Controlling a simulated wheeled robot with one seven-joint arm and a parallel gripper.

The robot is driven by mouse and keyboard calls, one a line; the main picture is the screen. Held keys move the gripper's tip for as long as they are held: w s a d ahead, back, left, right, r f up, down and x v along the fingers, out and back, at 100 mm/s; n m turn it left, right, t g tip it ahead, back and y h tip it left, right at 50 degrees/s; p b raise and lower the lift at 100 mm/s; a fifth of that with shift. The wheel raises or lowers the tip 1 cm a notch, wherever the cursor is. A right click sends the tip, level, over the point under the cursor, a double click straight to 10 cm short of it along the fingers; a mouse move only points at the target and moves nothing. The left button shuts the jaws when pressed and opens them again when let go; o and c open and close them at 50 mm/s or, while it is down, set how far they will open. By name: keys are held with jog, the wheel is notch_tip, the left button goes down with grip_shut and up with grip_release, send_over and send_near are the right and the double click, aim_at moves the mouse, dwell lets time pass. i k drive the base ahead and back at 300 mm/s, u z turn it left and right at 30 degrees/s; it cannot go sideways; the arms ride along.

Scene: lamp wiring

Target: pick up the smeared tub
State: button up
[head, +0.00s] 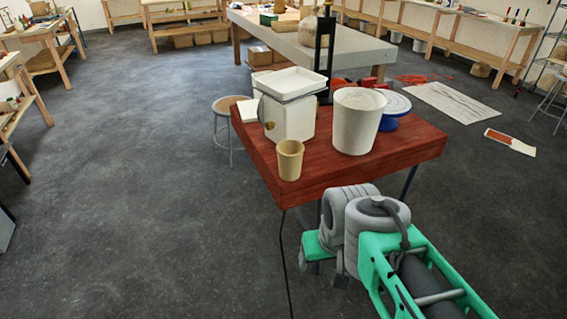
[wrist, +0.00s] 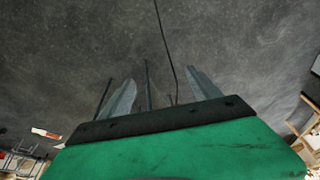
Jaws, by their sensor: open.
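A large off-white tub (head: 358,122) stands upright on the red-brown table (head: 340,180), right of its middle. A smaller tan tub (head: 290,160) stands upright near the table's front left edge. I cannot tell from the frames which of the two is the smeared one. My gripper (wrist: 160,88) shows in the wrist view with its two grey fingers apart and nothing between them. It points at the dark floor, with thin dark rods behind it. In the head view my arm is in front of the table, lower right, apart from both tubs; the fingers cannot be made out there.
A white scale-like box with a tray (head: 290,110) stands behind the tan tub. A blue round turntable (head: 394,108) is behind the large tub. A stool (head: 229,108) is left of the table. A long grey table (head: 345,48) stands behind. The floor at left is clear.

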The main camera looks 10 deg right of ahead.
aim_at(289, 151)
jog(key=u, duration=4.25)
jog(key=k, duration=1.45)
jog(key=z, duration=1.05)
